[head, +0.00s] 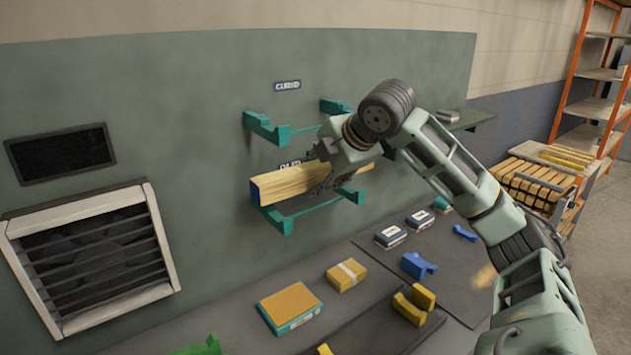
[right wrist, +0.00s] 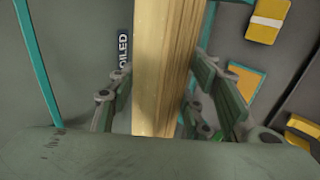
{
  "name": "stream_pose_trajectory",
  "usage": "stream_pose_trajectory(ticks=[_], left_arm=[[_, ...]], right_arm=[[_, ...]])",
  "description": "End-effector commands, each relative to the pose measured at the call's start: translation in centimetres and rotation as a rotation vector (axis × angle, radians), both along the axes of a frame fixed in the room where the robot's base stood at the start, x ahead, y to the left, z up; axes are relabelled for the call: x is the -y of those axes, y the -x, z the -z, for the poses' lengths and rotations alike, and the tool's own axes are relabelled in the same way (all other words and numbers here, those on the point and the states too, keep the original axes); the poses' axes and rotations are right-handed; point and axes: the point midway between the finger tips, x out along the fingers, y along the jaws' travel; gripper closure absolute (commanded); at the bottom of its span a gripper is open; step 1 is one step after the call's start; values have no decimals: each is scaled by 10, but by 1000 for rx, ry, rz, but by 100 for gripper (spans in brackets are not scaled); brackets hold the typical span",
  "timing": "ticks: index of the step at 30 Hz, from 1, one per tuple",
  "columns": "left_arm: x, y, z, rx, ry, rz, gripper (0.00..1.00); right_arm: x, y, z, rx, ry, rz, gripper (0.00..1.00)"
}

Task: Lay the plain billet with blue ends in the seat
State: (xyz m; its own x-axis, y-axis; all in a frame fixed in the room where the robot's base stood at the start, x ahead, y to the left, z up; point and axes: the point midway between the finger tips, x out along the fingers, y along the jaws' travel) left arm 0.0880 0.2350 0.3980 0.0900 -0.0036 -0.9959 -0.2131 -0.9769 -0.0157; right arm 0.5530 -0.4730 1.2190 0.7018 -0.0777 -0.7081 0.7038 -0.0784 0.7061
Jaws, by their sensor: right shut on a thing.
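A plain pale wood billet (head: 290,183) with a blue end face at its left lies level at the lower pair of teal wall brackets (head: 275,217). My right gripper (head: 338,183) is shut on it near its right part. In the right wrist view the billet (right wrist: 165,60) runs between the fingers (right wrist: 160,105). I cannot tell whether it still touches the brackets. Cradle-like blocks, one blue (head: 418,265) and one yellow (head: 413,304), are on the bench; I cannot tell which thing is the seat. My left gripper is out of view.
Upper teal brackets (head: 267,128) under a "CURED" label are empty. The lower label reads "OILED" in the right wrist view (right wrist: 124,52). An orange-topped box (head: 290,307) and a yellow box (head: 346,275) are on the bench (head: 240,335). A cart of billets (head: 540,185) stands at right.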

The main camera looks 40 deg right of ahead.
Motion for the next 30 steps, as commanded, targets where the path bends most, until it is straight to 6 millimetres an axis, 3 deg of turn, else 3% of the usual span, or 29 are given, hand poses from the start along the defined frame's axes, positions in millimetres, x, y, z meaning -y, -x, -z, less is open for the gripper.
stream_pose_trajectory(ticks=[5,14,29,30], left_arm=[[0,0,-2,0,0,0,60],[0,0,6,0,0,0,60],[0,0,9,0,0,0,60],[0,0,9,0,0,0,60]], right_arm=[[-3,-8,8,3,1,1,100],[-3,-7,42,1,2,0,100],[-3,-7,49,3,1,-1,100],[-3,-7,49,0,1,-1,52]])
